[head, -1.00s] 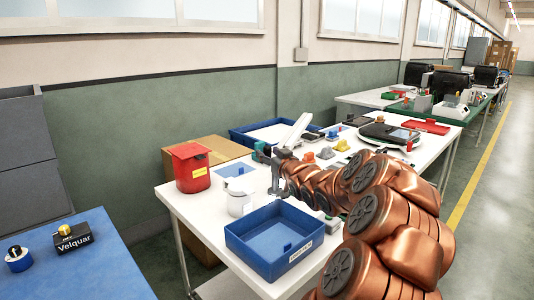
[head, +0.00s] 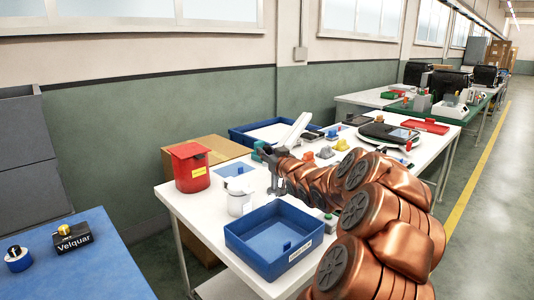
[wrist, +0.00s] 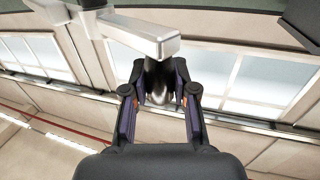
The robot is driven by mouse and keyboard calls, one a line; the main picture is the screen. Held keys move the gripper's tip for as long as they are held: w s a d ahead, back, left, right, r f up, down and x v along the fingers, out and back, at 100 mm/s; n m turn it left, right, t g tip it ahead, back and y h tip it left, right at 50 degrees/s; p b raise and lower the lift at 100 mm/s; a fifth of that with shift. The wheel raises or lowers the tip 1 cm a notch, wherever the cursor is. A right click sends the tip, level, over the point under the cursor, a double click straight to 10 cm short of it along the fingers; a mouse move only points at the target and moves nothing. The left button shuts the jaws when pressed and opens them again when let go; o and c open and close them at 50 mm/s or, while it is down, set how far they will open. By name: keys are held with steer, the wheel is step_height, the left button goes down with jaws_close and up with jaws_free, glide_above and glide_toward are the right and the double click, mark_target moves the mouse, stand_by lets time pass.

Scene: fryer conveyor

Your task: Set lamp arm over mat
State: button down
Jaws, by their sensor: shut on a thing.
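The lamp arm (wrist: 145,32) shows in the wrist view as a pale metal bar with a squared end, joined to a dark post at the upper left. A flat light-blue piece (head: 236,169), perhaps the mat, lies left of my gripper. My arm hides part of the table.
A blue bin (head: 272,240) stands at the front of the white table (head: 200,210). A red canister (head: 190,168) and a white jar (head: 239,202) are at the left. Small coloured objects and a scale-like device (head: 388,135) are further back.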

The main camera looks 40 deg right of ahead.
stand_by(0.4)
steer(key=shift+w+a, duration=0.2)
steer(key=shift+w, duration=0.15)
steer(key=shift+w+a+p, duration=0.2)
steer(key=shift+w+p, duration=0.05)
steer(key=shift+w, duration=0.55)
steer(key=shift+w+a+p, duration=0.2)
steer(key=shift+w, duration=0.6)
steer(key=c, duration=0.9)
jaws_free()
steer(key=shift+v, duration=6)
